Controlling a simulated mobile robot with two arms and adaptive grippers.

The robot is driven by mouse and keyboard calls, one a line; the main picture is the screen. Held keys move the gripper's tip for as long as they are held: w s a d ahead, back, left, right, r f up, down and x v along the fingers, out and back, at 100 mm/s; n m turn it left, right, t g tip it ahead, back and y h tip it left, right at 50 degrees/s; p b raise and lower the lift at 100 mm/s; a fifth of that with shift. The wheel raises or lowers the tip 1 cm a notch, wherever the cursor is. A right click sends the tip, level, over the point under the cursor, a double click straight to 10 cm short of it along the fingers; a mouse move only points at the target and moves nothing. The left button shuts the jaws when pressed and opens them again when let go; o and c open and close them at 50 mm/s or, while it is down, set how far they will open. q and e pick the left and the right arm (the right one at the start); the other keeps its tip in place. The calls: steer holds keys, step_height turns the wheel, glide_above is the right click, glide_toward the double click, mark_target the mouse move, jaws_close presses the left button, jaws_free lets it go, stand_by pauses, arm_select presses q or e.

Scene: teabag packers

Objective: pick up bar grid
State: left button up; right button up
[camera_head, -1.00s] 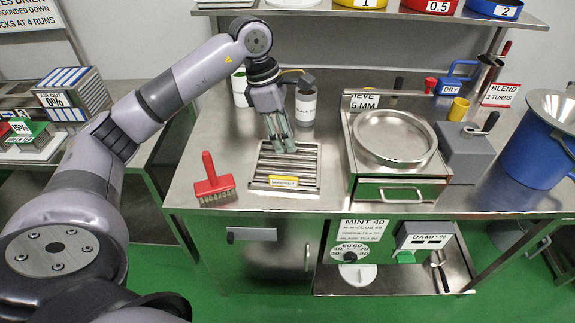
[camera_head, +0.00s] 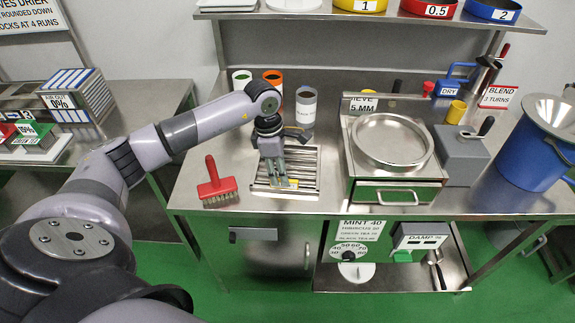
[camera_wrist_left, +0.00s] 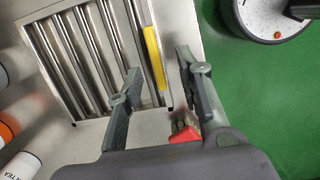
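The bar grid (camera_head: 309,162) is a flat metal frame with several parallel bars, lying on the steel bench in the head view. It has a yellow label strip on its front edge. The grid also fills the upper left of the left wrist view (camera_wrist_left: 84,52), with the yellow strip (camera_wrist_left: 155,58) along its near edge. My left gripper (camera_head: 280,182) points down over the grid's front left part. In the left wrist view its fingers (camera_wrist_left: 160,82) are apart, with the strip edge of the grid showing between them. I cannot tell whether they touch it. My right gripper is not in view.
A red brush (camera_head: 214,184) lies left of the grid. A sieve (camera_head: 390,141) on a steel drawer box stands to the right. The bench's front edge is just in front of the grid.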

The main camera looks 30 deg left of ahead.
arm_select(q)
steer(key=f, duration=0.1)
steer(key=f+p, duration=0.1)
steer(key=f, duration=0.1)
steer(key=shift+w+d+f+p, duration=0.3)
steer(key=shift+w+p, duration=0.05)
steer(key=shift+f, duration=0.5)
steer(key=shift+c, duration=0.5)
steer(key=shift+w, duration=0.1)
jaws_close()
steer(key=shift+r, duration=0.1)
